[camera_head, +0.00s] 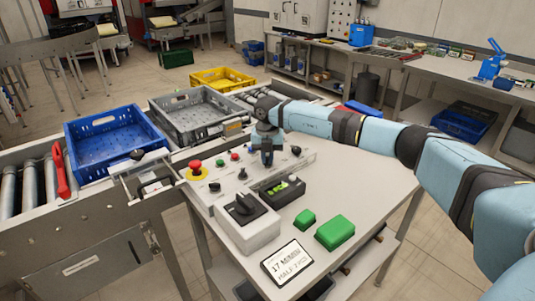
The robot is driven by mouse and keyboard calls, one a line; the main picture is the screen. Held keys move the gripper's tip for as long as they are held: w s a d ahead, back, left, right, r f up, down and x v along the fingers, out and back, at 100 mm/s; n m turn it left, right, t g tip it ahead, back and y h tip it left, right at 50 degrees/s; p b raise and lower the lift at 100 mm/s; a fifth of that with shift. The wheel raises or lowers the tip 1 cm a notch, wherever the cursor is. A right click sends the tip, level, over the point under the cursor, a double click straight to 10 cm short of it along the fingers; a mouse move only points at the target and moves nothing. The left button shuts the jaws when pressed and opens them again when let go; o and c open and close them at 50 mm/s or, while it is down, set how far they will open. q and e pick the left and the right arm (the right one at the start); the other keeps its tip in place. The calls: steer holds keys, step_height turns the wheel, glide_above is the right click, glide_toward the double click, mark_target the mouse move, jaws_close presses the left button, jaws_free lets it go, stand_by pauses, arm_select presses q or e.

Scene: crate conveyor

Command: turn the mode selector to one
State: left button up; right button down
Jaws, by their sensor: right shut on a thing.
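The sloped control panel (222,179) stands at the back of the light table and carries several buttons and knobs. My right gripper (267,161) reaches in from the right and points down at the panel. It is shut on a small control there, which I take to be the mode selector. The fingers hide it, so its setting cannot be read. Small black knobs show on both sides of the gripper, one to the left (241,174) and one to the right (295,151). My left gripper is not in view.
A red emergency button (195,167) on yellow is left of the gripper. A grey box with a large black rotary switch (244,205) stands in front. Green blocks (335,232) and a label card (287,262) lie nearer. Blue (107,154) and grey (184,130) crates sit on the conveyor behind.

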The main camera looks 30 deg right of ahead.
mark_target(267, 158)
steer(key=shift+r, duration=0.1)
steer(key=shift+m, duration=0.4)
steer(key=c, duration=1.2)
jaws_free()
step_height(267, 158, up, 14)
steer(key=shift+f, duration=0.1)
